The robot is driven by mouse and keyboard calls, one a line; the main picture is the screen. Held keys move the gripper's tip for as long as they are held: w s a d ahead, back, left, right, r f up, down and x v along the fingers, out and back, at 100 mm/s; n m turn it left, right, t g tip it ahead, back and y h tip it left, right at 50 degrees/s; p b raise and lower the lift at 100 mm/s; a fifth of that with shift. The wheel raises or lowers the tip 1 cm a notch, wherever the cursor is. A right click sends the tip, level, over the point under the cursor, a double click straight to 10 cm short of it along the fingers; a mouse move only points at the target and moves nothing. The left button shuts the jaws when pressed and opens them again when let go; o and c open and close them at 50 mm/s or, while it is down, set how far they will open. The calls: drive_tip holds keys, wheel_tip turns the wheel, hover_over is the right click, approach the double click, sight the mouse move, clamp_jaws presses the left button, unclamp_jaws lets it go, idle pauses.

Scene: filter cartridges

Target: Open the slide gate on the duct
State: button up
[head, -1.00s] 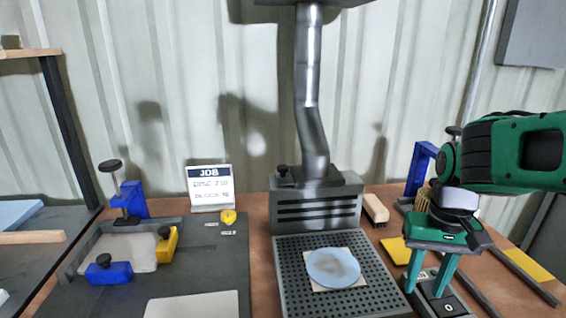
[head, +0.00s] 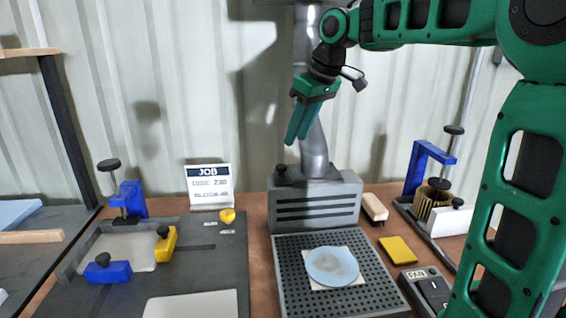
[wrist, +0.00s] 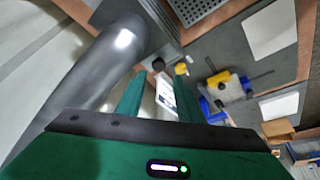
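The silver duct (head: 315,150) rises from a grey slotted box (head: 316,212) at the back of the bench. A small black knob (head: 281,170), seemingly the slide gate's handle, stands at the duct's foot on its left. In the wrist view the duct (wrist: 100,65) runs along the left and the knob (wrist: 158,64) shows beyond the fingertips. My gripper (head: 297,138) points down, above the knob and beside the duct, touching neither as far as I can tell. In the wrist view my gripper (wrist: 160,78) has its fingers apart with nothing between them. The gate plate itself is not discernible.
A perforated plate (head: 290,268) with a blue disc (head: 332,265) lies before the box. A brush (head: 374,208), yellow pad (head: 397,250), fan switch box (head: 433,290) and blue clamp stand (head: 417,170) are at the right. Left are a job card (head: 209,186) and a blue-and-yellow fixture (head: 120,250).

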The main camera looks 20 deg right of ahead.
sight(282, 166)
drive_tip(key=x, duration=1)
drive_tip(key=shift+w+a, duration=0.15)
drive_tip(key=shift+w, duration=0.3)
clamp_jaws()
